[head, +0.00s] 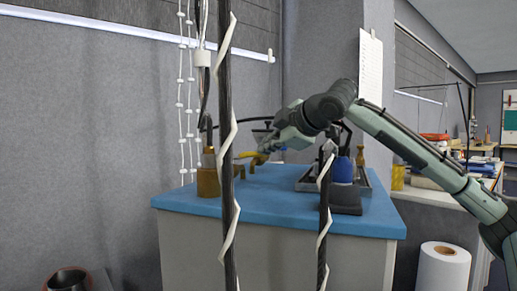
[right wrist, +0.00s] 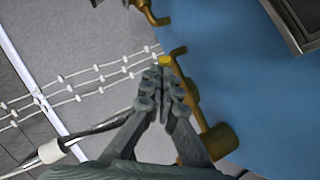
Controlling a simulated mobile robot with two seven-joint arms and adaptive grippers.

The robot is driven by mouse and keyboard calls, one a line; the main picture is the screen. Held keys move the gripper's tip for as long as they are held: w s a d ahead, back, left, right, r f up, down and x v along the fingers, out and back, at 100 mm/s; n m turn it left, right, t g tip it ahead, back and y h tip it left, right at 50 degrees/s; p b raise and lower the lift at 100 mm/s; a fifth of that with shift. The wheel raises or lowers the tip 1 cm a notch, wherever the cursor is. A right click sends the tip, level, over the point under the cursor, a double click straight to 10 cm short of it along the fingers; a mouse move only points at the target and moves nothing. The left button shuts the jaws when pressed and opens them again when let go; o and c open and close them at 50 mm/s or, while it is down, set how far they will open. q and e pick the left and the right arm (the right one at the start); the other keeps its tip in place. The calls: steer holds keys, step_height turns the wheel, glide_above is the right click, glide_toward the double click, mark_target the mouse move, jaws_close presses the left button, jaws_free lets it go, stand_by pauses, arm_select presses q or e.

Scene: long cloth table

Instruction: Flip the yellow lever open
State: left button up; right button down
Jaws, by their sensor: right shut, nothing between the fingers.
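The yellow lever (head: 246,155) shows as a short bright piece beside a brass fitting (head: 208,178) on the blue tabletop. In the right wrist view the yellow tip (right wrist: 165,59) is just beyond my fingertips, and a brass bar with a round end (right wrist: 220,141) runs along their right side. My right gripper (head: 263,151) reaches in from the right, low over the table. Its fingers (right wrist: 168,70) are shut and empty, very close to the yellow tip; I cannot tell whether they touch it. My left gripper is out of view.
Two dark upright poles (head: 229,240) with white strips stand in front of the blue table (head: 290,213). White beaded cords (head: 181,105) hang by the wall. A dark tray (head: 305,180) and a blue-and-black item (head: 344,172) stand on the table's right.

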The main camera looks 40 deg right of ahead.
steer(key=shift+a, duration=0.15)
steer(key=shift+s+a+p, duration=0.1)
steer(key=shift+a+p, duration=0.3)
steer(key=shift+a, duration=0.25)
